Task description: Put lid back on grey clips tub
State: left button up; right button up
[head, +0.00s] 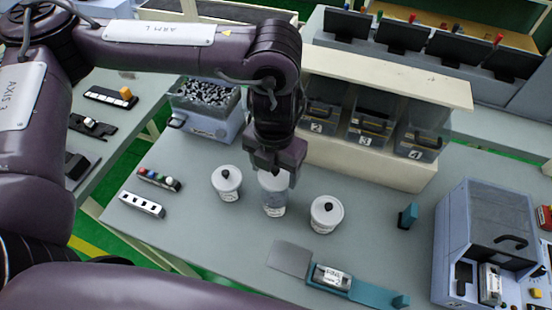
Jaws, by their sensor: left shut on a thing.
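Three white, round tubs stand in a row on the grey bench. The left tub (227,193) and the right tub (326,222) each wear a white lid with a black knob. My left gripper (274,170) points down over the middle tub (274,208) and is shut on its white lid (271,183). The fingers hide the knob. The lid is on or very close to the tub's rim; I cannot tell which. The tub labels are too small to read, so I cannot tell which holds grey clips. My right gripper is out of view.
Behind stands a cream rack (385,82) with numbered bins. A box of dark clips (207,108) is at the back left. A small switch strip (142,204) lies at left, a teal fixture (340,281) in front, and a blue-grey machine (487,235) at right.

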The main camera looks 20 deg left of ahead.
pick_arm(q)
jog(key=shift+s, duration=0.1)
jog(key=shift+s+f+b, duration=0.15)
jog(key=shift+f+b, duration=0.6)
jog(key=shift+b, duration=0.05)
jog(key=shift+f+b, duration=0.4)
notch_tip(320, 180, down, 2)
jog(key=shift+f+b, duration=0.2)
jog(key=shift+b, duration=1)
jog(key=shift+f+b, duration=0.5)
jog(key=shift+f, duration=0.3)
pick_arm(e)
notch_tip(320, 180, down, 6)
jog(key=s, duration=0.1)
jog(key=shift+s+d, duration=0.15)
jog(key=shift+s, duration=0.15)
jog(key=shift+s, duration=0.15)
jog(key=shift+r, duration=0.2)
pick_arm(q)
jog(key=shift+p, duration=0.4)
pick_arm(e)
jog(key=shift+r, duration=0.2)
